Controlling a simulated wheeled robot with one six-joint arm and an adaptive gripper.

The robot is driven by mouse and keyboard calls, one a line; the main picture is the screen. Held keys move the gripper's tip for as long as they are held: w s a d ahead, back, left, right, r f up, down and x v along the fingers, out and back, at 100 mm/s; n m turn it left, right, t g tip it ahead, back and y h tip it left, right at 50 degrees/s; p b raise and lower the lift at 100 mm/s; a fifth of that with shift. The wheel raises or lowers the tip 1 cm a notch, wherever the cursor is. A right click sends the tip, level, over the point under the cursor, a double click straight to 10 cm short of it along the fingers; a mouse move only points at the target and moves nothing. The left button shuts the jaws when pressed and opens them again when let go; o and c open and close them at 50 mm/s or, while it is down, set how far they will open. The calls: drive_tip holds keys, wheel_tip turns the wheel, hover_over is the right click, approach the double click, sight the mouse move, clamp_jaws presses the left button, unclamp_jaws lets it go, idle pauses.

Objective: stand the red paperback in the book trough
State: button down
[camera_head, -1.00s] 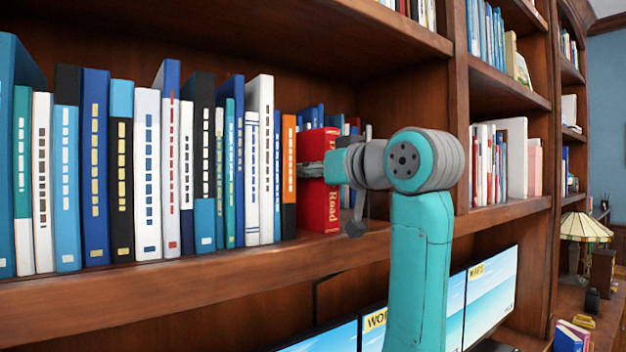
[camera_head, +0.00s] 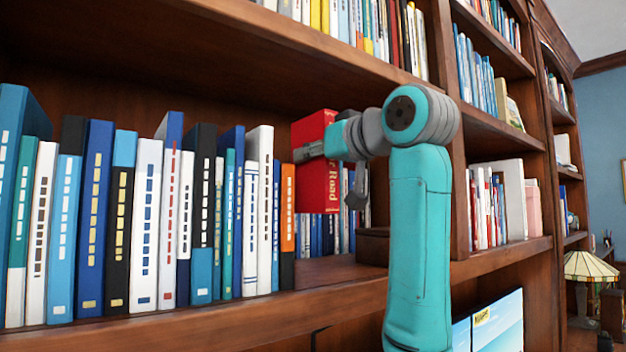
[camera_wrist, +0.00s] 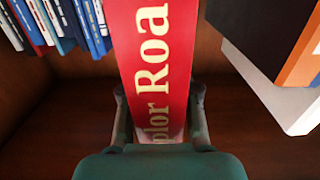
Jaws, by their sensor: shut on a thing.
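The red paperback (camera_head: 316,190) is upright in my gripper (camera_head: 325,158), raised clear of the shelf board. Its spine carries pale lettering, and it also shows in the wrist view (camera_wrist: 181,75) between my two fingers. My gripper is shut on it from the front. A dark brown wooden box (camera_head: 373,247), perhaps the book trough, sits on the shelf below and right of the book. My arm partly hides the area above it, and its inside cannot be seen.
A tight row of tall books (camera_head: 145,220) fills the shelf to the left, ending in an orange and black book (camera_head: 287,215). Smaller books (camera_head: 318,235) stand behind the red one. The upper shelf (camera_head: 330,50) is overhead. A bare stretch of board (camera_head: 330,270) lies below.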

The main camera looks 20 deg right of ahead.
drive_tip(key=f+v, duration=0.1)
drive_tip(key=v, duration=1.8)
drive_tip(key=shift+s+r, duration=0.25)
drive_tip(key=shift+s, duration=0.15)
